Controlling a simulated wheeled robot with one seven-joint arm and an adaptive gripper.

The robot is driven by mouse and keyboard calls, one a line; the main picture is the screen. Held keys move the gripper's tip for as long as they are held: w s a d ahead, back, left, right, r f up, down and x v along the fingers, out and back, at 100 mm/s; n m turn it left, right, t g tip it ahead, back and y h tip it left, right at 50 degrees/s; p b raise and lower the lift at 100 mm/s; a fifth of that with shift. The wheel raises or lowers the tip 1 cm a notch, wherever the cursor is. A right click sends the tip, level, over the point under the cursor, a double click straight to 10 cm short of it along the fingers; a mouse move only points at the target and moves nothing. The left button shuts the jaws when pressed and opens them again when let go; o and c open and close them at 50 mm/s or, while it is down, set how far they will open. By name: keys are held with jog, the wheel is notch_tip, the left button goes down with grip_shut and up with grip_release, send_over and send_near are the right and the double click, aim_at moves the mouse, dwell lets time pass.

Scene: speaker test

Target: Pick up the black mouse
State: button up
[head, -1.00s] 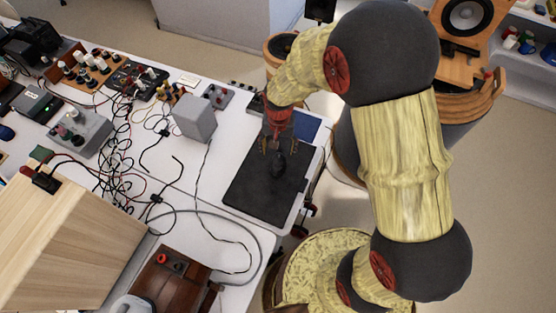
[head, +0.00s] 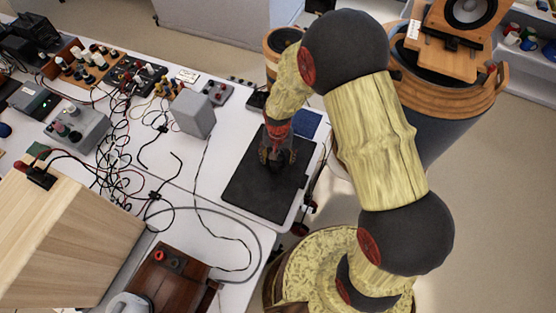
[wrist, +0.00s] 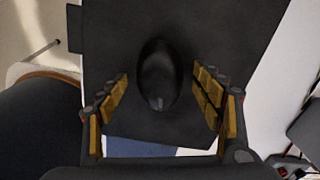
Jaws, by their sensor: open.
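The black mouse (wrist: 158,78) lies on a black mat (wrist: 215,30) in the wrist view. My gripper (wrist: 160,95) is open, with one finger on each side of the mouse's lower part in that view. A gap shows between each finger and the mouse, and I cannot tell how far above the mat the fingertips are. In the head view my gripper (head: 277,160) is over the black mat (head: 252,195) at the table's right edge. There the mouse is hard to tell apart from the gripper.
A grey box (head: 193,115) stands left of the mat. Loose cables (head: 115,150) and a grey instrument (head: 78,132) lie further left. A blue item (head: 307,124) lies at the mat's far end. A wooden box (head: 65,235) fills the lower left.

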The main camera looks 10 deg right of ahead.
jog(key=shift+c, duration=0.4)
jog(key=c, duration=1.1)
jog(key=shift+c, duration=0.4)
jog(key=shift+r, duration=0.15)
